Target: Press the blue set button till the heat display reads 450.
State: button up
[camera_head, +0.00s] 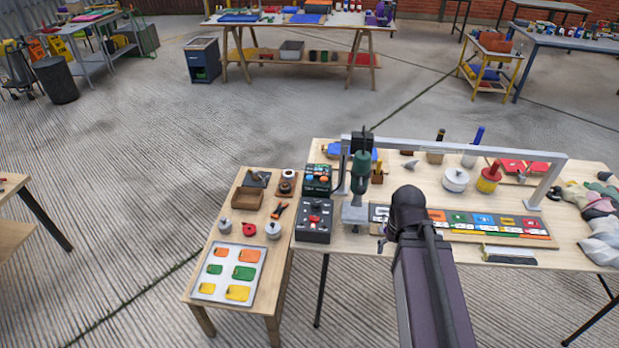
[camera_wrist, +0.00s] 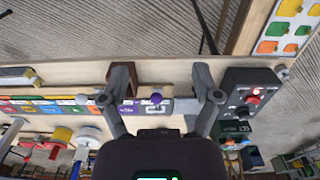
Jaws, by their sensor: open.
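A dark green control box (camera_head: 317,188) stands at the left end of the work table, with a blue button (camera_head: 323,178) and an orange one on its face. Its heat display is too small to read. In the wrist view a dark box with "SET" lettering (camera_wrist: 237,127) is partly hidden behind my right-hand finger and a black box. My gripper (camera_wrist: 160,86) is open and empty, its fingers wide apart above the colored strip. In the head view my arm hides most of the gripper, which is to the right of the control box.
A black box with a red knob (camera_head: 314,222) sits in front of the control box. A grey overhead frame (camera_head: 470,148) spans the table. Pots and tools fill the back.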

grip_shut()
dwell(0.3)
dwell(1.2)
